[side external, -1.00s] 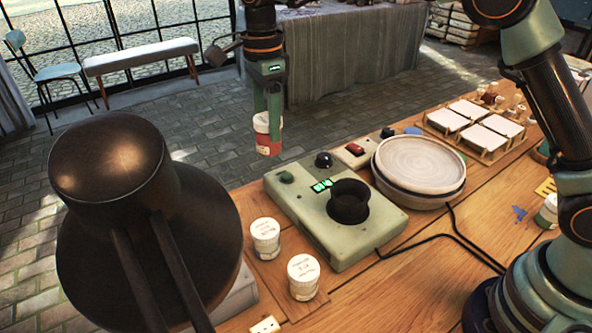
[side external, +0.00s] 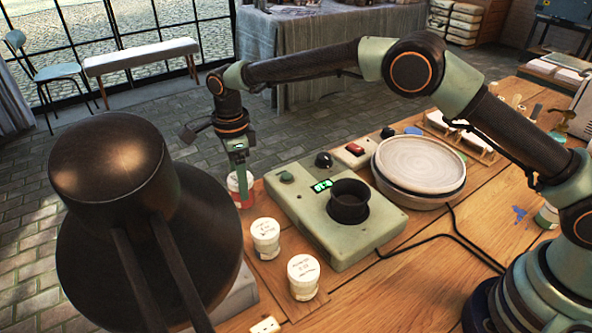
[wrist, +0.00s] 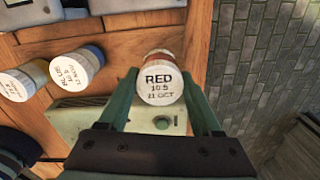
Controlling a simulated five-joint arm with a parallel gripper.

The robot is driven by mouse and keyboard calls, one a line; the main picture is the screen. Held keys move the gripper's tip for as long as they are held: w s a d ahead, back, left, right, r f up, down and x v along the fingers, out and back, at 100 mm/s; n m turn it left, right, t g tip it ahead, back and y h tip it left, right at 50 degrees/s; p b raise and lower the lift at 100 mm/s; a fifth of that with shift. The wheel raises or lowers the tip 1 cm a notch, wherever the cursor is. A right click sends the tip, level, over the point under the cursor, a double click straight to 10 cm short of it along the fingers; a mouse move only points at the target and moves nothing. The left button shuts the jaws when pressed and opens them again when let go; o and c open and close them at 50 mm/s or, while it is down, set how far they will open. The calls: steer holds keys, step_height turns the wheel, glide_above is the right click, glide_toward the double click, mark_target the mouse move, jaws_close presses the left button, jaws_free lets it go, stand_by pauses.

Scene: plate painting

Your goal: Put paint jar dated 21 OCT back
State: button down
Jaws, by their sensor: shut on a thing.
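The paint jar labelled RED, 10 5, 21 OCT (wrist: 160,82) is between the fingers of my gripper (wrist: 163,100) in the wrist view, its white lid facing the camera. In the side view my gripper (side external: 241,178) is shut on this jar (side external: 233,188), which shows a white lid and red body. The jar is behind the white-lidded jars, by the table's far left edge. Whether it touches the table cannot be told. A jar labelled BLUE (wrist: 77,68) stands beside it in the wrist view, with another white-lidded jar (wrist: 17,85) farther left.
Two white-lidded jars (side external: 265,238) and (side external: 303,277) stand on the wood in the side view. A green device (side external: 345,245) with a black cup (side external: 349,200) lies to their right. A round plate (side external: 418,165) is beyond it. A large dark lamp-like shape blocks the left.

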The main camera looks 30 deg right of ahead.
steer(key=shift+f, duration=1.3)
steer(key=shift+f, duration=0.1)
steer(key=shift+c, duration=0.3)
jaws_free()
steer(key=shift+f, duration=0.1)
